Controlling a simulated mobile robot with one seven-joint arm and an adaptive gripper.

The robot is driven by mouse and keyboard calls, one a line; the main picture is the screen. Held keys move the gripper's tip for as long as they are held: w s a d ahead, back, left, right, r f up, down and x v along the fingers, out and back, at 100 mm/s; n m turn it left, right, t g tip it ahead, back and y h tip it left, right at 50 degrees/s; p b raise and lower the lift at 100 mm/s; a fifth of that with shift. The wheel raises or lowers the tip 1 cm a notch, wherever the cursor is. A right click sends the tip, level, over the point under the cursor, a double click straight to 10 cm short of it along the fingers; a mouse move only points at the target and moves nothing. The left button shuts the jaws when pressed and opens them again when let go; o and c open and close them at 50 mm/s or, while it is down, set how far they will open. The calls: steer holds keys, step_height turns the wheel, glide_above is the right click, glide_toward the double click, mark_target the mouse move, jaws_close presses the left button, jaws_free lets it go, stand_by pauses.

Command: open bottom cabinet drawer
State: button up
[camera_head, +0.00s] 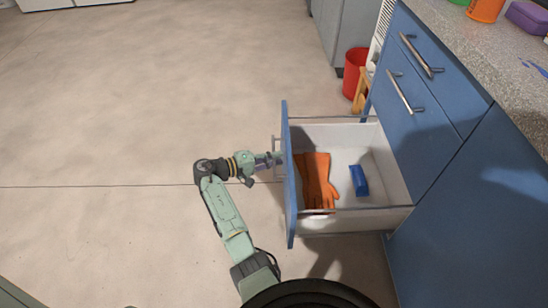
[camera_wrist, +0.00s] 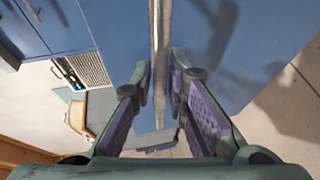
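The bottom cabinet drawer (camera_head: 290,205) stands pulled well out from the blue cabinet (camera_head: 418,135), its inside showing in the head view. An orange pair of gloves (camera_head: 318,180) and a blue block-like item (camera_head: 359,181) lie in it. My gripper (camera_head: 272,160) is at the outer face of the drawer front, at its metal handle (camera_head: 275,146). In the wrist view, the purple-padded fingers of my gripper (camera_wrist: 162,75) close in on both sides of the handle bar (camera_wrist: 160,35) and seem to touch it.
Two closed upper drawers with bar handles (camera_head: 406,92) sit above, under a speckled countertop (camera_head: 480,55). A red bin (camera_head: 354,72) and a wooden stool-like item (camera_head: 363,92) stand beyond the drawer. The floor (camera_head: 130,120) to the left is clear.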

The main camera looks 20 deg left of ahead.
steer(key=shift+o, duration=1.4)
steer(key=shift+a, duration=0.1)
steer(key=v, duration=1.2)
steer(key=shift+r, duration=0.15)
